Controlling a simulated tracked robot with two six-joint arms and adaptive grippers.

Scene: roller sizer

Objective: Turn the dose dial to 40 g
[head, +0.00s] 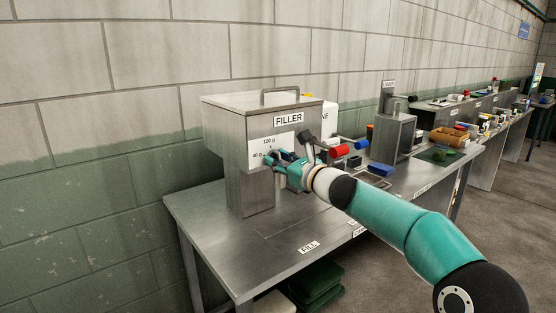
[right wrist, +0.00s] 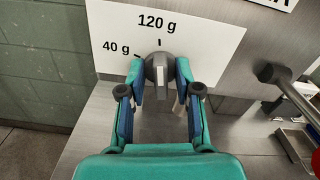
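The grey dose dial (right wrist: 158,68) is on the white scale plate (right wrist: 205,30) of the filler (head: 225,135). The plate reads "120 g" above the dial and "40 g" at its upper left, each with a black tick. The dial's grip bar looks about upright, in line with the 120 g tick. My right gripper (right wrist: 159,72) has its fingers on either side of the dial, with small gaps seeming to show; it also shows in the head view (head: 273,158), covering the dial. My left gripper is in neither view.
A lever with a red handle (head: 339,150) sticks out right of the dial. The steel table (head: 270,240) is bare in front, with a "FILL" label.

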